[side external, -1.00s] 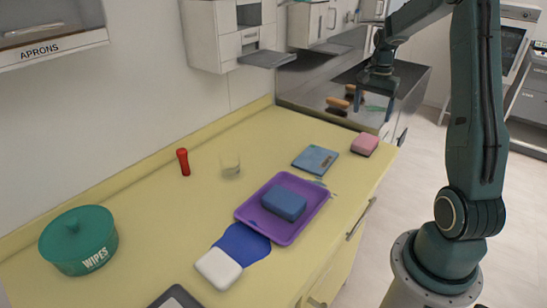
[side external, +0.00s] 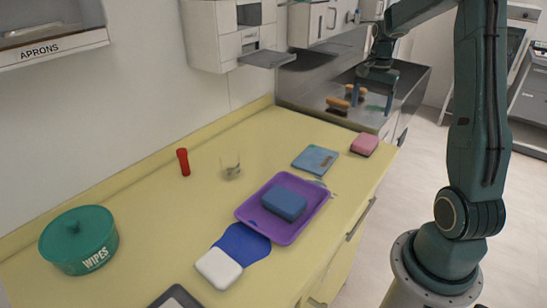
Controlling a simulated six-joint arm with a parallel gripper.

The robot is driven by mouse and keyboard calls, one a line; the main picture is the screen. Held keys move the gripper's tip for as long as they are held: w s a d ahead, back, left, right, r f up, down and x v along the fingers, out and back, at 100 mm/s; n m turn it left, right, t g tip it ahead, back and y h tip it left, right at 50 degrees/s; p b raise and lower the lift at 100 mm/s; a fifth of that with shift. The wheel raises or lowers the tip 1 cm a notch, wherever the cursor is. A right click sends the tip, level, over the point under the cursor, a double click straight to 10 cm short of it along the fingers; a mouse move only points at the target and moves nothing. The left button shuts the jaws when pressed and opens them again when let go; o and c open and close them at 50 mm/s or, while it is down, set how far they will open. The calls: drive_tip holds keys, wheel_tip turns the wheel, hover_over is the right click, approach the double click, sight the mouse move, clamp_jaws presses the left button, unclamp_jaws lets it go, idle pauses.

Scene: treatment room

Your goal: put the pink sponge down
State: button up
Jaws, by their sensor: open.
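The pink sponge (side external: 365,144) lies flat on the yellow counter (side external: 140,222) near its far right corner, to the right of a blue-grey square pad. My gripper (side external: 372,104) is above and behind the sponge in the picture, over the steel sink area. Its fingers point down, are apart and hold nothing. The gripper does not touch the sponge.
A purple tray (side external: 247,214) holds a blue sponge (side external: 285,203). Nearby are the blue-grey pad (side external: 316,159), a white block (side external: 218,268), a blue cloth (side external: 243,242), a clear glass (side external: 231,168), a red bottle (side external: 183,162) and a green wipes tub (side external: 79,240).

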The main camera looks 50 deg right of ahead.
drive_tip(key=a+r+n+t+h, duration=0.1)
drive_tip(key=a+r+n, duration=0.35)
drive_tip(key=a, duration=0.45)
drive_tip(key=a+r+n+t, duration=0.1)
drive_tip(key=a+r+n, duration=0.3)
drive_tip(key=a, duration=0.5)
drive_tip(key=s+a+r+n+t+y, duration=0.1)
drive_tip(key=s+a+n+t, duration=0.2)
drive_tip(key=s+a+n, duration=0.6)
drive_tip(key=s+a, duration=0.3)
drive_tip(key=a, duration=0.3)
drive_tip(key=shift+a, duration=0.15)
